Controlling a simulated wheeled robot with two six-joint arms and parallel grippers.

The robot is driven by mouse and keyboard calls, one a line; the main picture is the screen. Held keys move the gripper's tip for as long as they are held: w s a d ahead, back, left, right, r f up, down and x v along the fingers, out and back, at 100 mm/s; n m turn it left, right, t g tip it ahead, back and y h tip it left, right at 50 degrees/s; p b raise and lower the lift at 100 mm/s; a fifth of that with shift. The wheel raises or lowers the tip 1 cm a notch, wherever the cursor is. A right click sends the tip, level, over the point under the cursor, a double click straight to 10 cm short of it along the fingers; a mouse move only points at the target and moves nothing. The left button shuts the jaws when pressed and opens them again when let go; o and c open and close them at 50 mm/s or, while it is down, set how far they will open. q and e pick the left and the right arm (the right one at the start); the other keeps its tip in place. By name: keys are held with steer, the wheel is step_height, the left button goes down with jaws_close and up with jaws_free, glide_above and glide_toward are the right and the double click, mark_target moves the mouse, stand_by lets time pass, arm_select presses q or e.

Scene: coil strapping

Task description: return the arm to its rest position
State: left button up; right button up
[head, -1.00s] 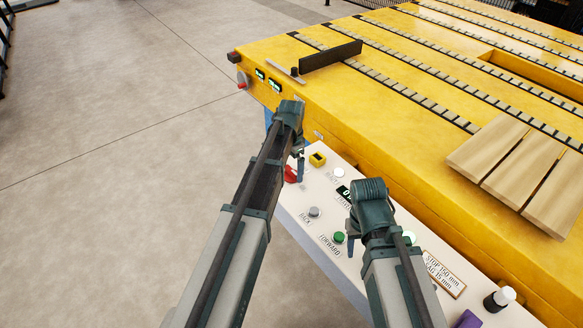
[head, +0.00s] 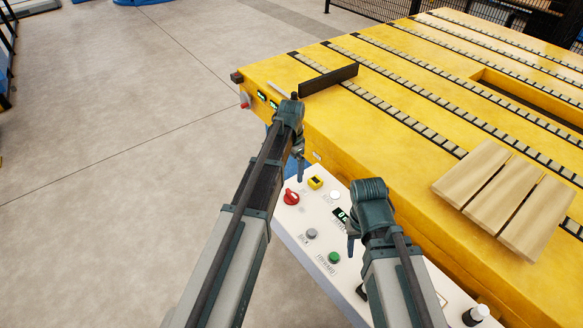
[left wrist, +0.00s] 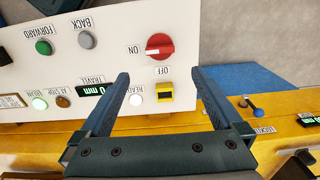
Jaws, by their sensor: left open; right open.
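My left gripper (head: 298,178) is open and empty over the far left end of the white control panel (head: 285,225), above the red knob (head: 291,197). In the left wrist view its two fingers (left wrist: 160,78) are spread wide. The red knob (left wrist: 159,46) and the yellow switch (left wrist: 165,92) show between and beyond them, touching neither finger. My right gripper (head: 352,244) hangs over the middle of the panel, right of the green FORWARD button (head: 334,257). It is open, its fingertips partly hidden by its own wrist. Both arms reach forward from the bottom edge.
The large yellow table (head: 400,150) with roller rows fills the right side. A dark upright plate (head: 328,80) and wooden slats (head: 505,195) lie on it. A black-and-white knob (head: 476,315) stands at the panel's near end. The floor (head: 110,170) at left is clear.

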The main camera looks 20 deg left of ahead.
arm_select(q)
steer(key=shift+r, duration=0.65)
steer(key=shift+s, duration=0.1)
